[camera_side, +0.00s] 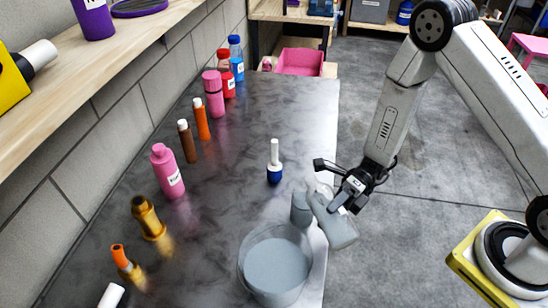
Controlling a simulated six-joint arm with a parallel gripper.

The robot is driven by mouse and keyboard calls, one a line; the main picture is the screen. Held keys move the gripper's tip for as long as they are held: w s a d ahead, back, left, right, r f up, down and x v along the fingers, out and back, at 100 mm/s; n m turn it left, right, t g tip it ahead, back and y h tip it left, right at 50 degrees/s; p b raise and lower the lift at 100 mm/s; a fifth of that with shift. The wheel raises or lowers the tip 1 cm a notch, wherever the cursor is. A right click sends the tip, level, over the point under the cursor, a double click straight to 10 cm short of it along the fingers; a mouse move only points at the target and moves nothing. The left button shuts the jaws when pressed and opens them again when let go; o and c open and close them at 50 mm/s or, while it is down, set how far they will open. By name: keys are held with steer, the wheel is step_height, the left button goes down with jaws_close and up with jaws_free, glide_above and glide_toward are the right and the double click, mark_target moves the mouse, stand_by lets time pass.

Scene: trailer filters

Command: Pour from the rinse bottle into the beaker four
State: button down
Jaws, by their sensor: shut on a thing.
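My gripper (340,190) is shut on a grey bottle-like vessel (336,226) near the right edge of the dark table (225,170). The vessel is tilted, its narrower end toward the upper left and its wider end toward the lower right. I cannot read a label on it. A small grey cup-like thing (299,210) shows just left of the vessel; I cannot tell whether they touch. A large round grey container (275,266) stands in front of them on the table. I cannot tell which thing is beaker four. No stream of liquid is visible.
A blue-based white-necked piece (275,165) stands behind the cup. Along the wall stand a pink labelled bottle (167,172), a brown (187,142) and an orange bottle (201,120), and several others. A gold bottle (148,220) stands at left. The table's middle is clear.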

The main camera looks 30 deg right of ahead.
steer(key=shift+f+m+y, duration=0.1)
steer(key=shift+m+y, duration=0.2)
steer(key=shift+m, duration=0.5)
stand_by(1.6)
steer(key=shift+r, duration=0.2)
stand_by(0.6)
steer(key=shift+f, duration=0.2)
steer(key=shift+r+n, duration=0.1)
steer(key=shift+n, duration=0.6)
steer(key=shift+s+f+n+h, duration=0.2)
steer(key=shift+f+n+h, duration=0.2)
steer(key=shift+f, duration=0.4)
steer(key=shift+s+f+n+h, duration=0.15)
steer(key=shift+f+n+h, duration=0.15)
steer(key=shift+f+n, duration=0.35)
steer(key=shift+w+n, duration=0.1)
steer(key=shift+n, duration=0.15)
steer(key=shift+r+t+h, duration=0.1)
steer(key=shift+t+h, duration=0.2)
